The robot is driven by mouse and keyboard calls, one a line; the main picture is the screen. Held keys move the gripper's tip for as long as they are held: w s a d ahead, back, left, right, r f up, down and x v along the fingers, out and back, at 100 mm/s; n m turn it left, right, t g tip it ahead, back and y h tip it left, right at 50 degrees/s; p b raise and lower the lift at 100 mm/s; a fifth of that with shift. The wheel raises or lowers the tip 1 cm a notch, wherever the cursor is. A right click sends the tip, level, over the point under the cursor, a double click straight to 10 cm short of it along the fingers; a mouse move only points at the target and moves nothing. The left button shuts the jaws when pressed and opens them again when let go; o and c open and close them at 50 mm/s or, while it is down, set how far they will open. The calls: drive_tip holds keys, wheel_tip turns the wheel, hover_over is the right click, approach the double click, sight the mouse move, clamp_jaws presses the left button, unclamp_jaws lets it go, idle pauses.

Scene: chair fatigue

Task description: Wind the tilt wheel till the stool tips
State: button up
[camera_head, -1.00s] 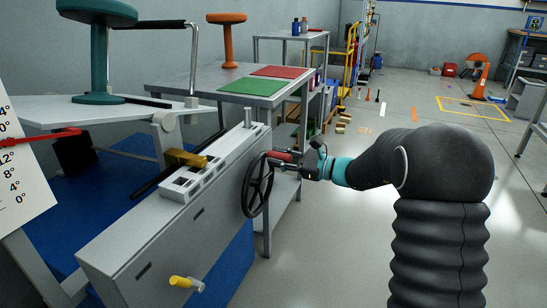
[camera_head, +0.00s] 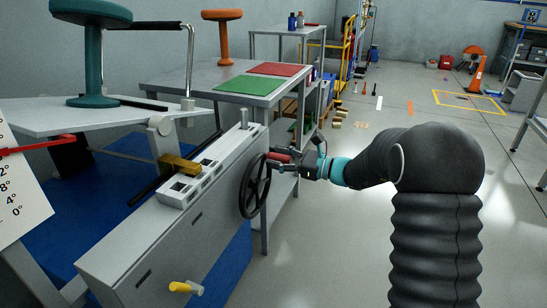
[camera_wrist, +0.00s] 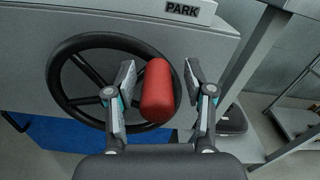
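The black tilt wheel (camera_head: 255,186) stands on the right face of the grey machine housing, with a red handle (camera_head: 279,156) near its top. My gripper (camera_wrist: 161,98) is open around the red handle in the wrist view. The left finger is close to the handle, and a gap shows at the right finger. The teal stool (camera_head: 92,52) stands on the white platform (camera_head: 45,113) at upper left and has not tipped over. A red pointer (camera_head: 40,145) crosses the degree scale (camera_head: 22,195) above the 12° mark. The exact reading is cut off by the frame edge.
A yellow knob (camera_head: 185,288) sticks out low on the housing. A brass block (camera_head: 181,165) sits on top of it. A grey table (camera_head: 190,80) with an orange stool (camera_head: 224,35) stands behind the wheel. Open floor (camera_head: 340,200) lies to the right.

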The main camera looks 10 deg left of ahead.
drive_tip(key=v, duration=1.2)
drive_tip(key=shift+d, duration=0.1)
